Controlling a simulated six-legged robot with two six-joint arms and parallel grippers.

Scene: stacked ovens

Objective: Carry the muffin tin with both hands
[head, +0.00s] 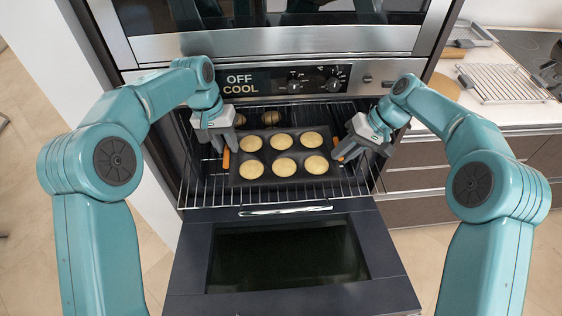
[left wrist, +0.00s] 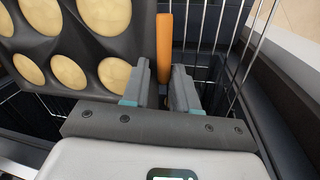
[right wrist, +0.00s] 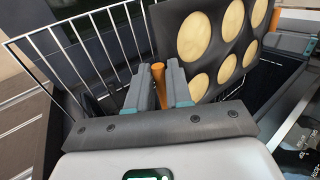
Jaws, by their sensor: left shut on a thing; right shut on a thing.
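The dark muffin tin (head: 284,178) holds several pale yellow muffins and sits at the wire rack in the lower oven; whether it touches the rack cannot be told. It also shows in the left wrist view (left wrist: 88,47) and the right wrist view (right wrist: 212,18). It has an orange handle at each side. My left gripper (head: 226,150) is shut on the left orange handle (left wrist: 165,48). My right gripper (head: 347,150) is shut on the right orange handle (right wrist: 158,77). The fingers hide part of each handle in the head view.
The oven door (head: 190,270) is folded down open in front of the rack (head: 205,190). The control panel (head: 285,80) above reads OFF and COOL. Oven walls stand close beside both grippers. A counter (head: 480,110) with a wire cooling rack (head: 505,83) is at the right.

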